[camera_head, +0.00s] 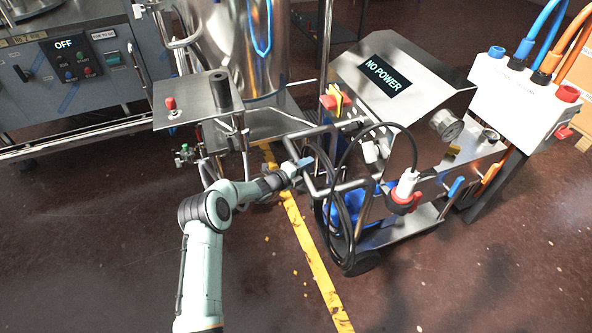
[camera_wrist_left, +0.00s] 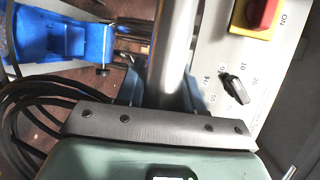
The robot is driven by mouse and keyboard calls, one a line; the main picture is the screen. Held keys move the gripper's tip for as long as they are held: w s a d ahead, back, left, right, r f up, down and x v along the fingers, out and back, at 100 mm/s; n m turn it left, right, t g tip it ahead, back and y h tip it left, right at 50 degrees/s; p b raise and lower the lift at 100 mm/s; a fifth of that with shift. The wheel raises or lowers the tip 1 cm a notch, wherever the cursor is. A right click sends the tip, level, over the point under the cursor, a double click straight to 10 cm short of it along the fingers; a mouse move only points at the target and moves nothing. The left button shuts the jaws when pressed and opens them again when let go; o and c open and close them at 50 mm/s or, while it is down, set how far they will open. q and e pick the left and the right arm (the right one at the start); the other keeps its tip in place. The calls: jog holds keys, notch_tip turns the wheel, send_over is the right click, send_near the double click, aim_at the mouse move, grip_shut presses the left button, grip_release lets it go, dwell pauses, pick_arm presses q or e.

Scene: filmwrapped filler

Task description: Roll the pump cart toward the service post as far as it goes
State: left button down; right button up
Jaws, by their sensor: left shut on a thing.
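The pump cart (camera_head: 345,68) is a stainless steel unit on wheels with a sloped screen reading "NO POWER". A bent tube handle (camera_head: 342,187) sticks out on its near left side. My left gripper (camera_head: 302,164) is shut on the handle bar, which also passes between its fingers in the left wrist view (camera_wrist_left: 174,45). The service post (camera_head: 521,97) is a white box with blue and orange hoses, to the right of the cart. The cart's right end looks close to the post; I cannot tell if they touch. My right gripper is out of view.
A black cable (camera_head: 335,210) loops down beside the handle, and a red-and-white plug (camera_head: 406,192) hangs on the cart. A yellow floor line (camera_head: 310,250) runs left of the cart. A steel tank (camera_head: 235,45) and small shelf (camera_head: 195,98) stand left. The front floor is clear.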

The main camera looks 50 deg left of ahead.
pick_arm(q)
jog(key=shift+w+d+r, duration=0.15)
jog(key=shift+w+r, duration=0.2)
jog(key=shift+r, duration=0.2)
jog(key=c, duration=0.8)
grip_release()
jog(key=shift+f, duration=0.1)
jog(key=shift+s+f, duration=0.1)
jog(key=shift+f, duration=0.05)
jog(key=shift+s, duration=0.1)
jog(key=s+r+p, duration=0.2)
jog(key=s, duration=1.1)
jog(key=shift+r, duration=0.2)
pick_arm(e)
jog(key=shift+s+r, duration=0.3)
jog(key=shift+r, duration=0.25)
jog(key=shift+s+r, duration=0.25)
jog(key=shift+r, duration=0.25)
